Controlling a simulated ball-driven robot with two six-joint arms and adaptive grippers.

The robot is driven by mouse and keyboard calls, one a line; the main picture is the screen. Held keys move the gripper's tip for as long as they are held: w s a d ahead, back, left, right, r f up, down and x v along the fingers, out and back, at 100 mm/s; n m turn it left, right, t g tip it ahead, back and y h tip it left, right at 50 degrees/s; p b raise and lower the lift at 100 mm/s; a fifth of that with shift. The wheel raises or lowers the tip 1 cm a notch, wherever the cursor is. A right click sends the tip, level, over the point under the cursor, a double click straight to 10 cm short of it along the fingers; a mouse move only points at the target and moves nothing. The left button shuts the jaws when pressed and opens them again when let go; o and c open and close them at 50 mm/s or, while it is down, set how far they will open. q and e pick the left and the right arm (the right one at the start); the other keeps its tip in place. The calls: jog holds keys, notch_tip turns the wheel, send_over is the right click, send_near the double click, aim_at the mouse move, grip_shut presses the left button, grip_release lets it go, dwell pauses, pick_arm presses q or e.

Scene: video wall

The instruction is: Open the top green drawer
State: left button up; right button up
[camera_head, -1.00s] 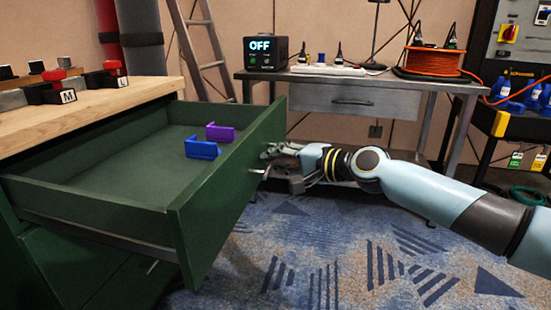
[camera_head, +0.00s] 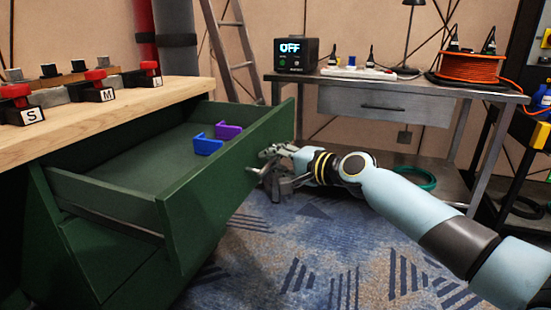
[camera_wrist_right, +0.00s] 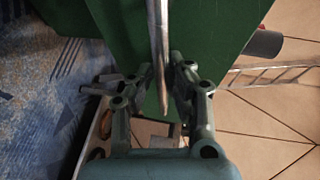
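The top green drawer (camera_head: 225,172) stands pulled well out from under the wooden counter. Its inside shows from above. A blue bracket (camera_head: 208,147) and a purple bracket (camera_head: 229,131) lie inside it. My right gripper (camera_head: 262,168) is at the drawer's front, at its metal handle (camera_head: 251,171). In the right wrist view, the handle (camera_wrist_right: 158,40) runs down between the two fingers of my right gripper (camera_wrist_right: 162,75), which close in on it from both sides. The exact contact is partly hidden. My left gripper is not in view.
The wooden counter (camera_head: 100,128) carries lettered blocks with red tops. A lower green drawer (camera_head: 125,295) sits shut below. A grey table (camera_head: 400,88) with a black box (camera_head: 296,55) and an orange cable reel (camera_head: 468,68) stands behind. Blue carpet (camera_head: 310,260) in front is clear.

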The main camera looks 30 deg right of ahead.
jog(key=shift+o, duration=1.4)
jog(key=shift+r, duration=0.1)
jog(key=v, duration=1.2)
